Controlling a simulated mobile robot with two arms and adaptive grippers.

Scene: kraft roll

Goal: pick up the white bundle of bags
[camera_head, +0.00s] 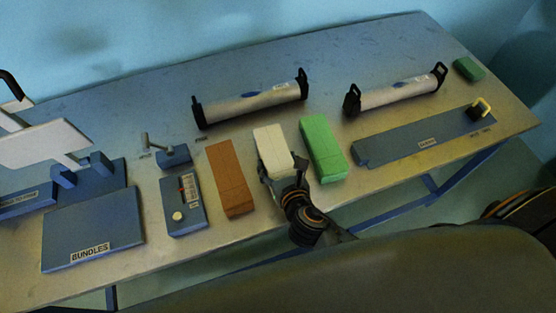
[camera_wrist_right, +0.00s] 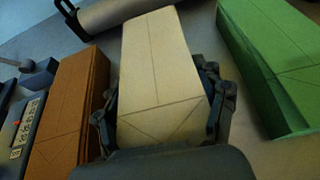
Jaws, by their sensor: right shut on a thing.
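The white bundle of bags (camera_head: 272,145) lies in the middle of the table, between a brown bundle (camera_head: 230,178) and a green bundle (camera_head: 322,150). My right gripper (camera_head: 279,170) is at the near end of the white bundle. In the right wrist view the white bundle (camera_wrist_right: 160,75) stands large between the two fingers (camera_wrist_right: 163,112), one on each side, and the gripper is shut on it. I cannot tell whether the bundle is off the table. My left gripper is not in view.
Two rolls with black ends (camera_head: 255,101) (camera_head: 395,93) lie behind the bundles. A blue pad labelled BUNDLES (camera_head: 92,230) lies at left. A blue device (camera_head: 184,205) stands left of the brown bundle. A long blue board (camera_head: 425,138) lies at right, with a small green block (camera_head: 469,69) beyond.

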